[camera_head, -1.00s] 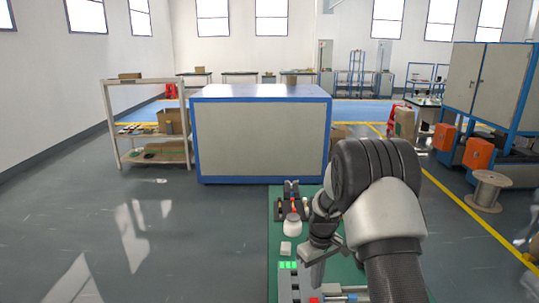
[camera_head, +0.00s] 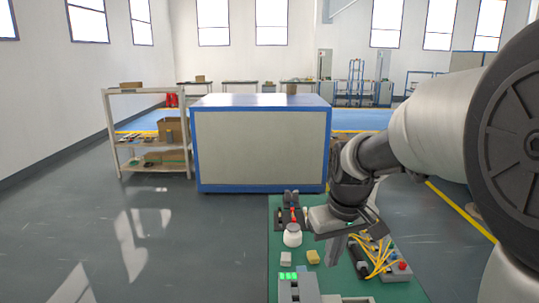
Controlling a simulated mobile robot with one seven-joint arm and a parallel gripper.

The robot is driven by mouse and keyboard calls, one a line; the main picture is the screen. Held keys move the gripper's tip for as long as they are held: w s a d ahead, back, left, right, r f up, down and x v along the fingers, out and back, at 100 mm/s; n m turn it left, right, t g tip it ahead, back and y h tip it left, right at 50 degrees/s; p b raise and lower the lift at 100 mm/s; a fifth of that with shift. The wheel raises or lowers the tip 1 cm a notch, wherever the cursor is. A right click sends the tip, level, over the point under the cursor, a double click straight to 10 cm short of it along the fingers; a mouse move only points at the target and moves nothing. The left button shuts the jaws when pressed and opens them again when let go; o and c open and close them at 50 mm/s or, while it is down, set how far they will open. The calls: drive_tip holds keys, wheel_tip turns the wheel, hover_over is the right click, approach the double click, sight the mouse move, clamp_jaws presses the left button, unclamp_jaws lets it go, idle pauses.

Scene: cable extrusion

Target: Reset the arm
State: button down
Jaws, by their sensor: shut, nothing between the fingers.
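My arm (camera_head: 430,120) reaches in from the right side, with a large joint close to the camera. My gripper (camera_head: 336,250) hangs over the green work surface (camera_head: 320,277) at the lower middle, pointing down. It is shut, with nothing held. A yellow block (camera_head: 313,257) is just left of and below it in the picture, apart from the fingers as far as I can tell. The arm's near links hide the right side of the room.
The green surface bears a white bottle (camera_head: 292,236), a white block (camera_head: 286,259), a grey device with green lights (camera_head: 297,287) and yellow cables (camera_head: 378,260). A large blue-framed cabinet (camera_head: 260,150) stands behind. A shelf (camera_head: 150,135) stands left. The left floor is clear.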

drive_tip(key=s+r+m+t, duration=0.1)
drive_tip(key=s+r, duration=0.2)
drive_tip(key=s, duration=0.6)
drive_tip(key=s+r+m+t, duration=0.2)
drive_tip(key=s+r, duration=0.1)
drive_tip(key=s, duration=0.7)
drive_tip(key=shift+r, duration=0.35)
drive_tip(key=shift+w, duration=0.1)
drive_tip(key=w+f+g+b, duration=0.2)
drive_tip(key=w+f+b, duration=0.15)
drive_tip(key=w, duration=0.45)
drive_tip(key=w+f+g+b, duration=0.1)
drive_tip(key=w+f+b, duration=0.2)
drive_tip(key=w+b, duration=0.35)
drive_tip(key=w+f+g+b, duration=0.2)
drive_tip(key=w+f+b, duration=0.1)
drive_tip(key=w+f, duration=1.2)
drive_tip(key=shift+w+d+f+g+b, duration=0.15)
drive_tip(key=shift+d+f+g+b, duration=0.1)
drive_tip(key=shift+g+b, duration=0.1)
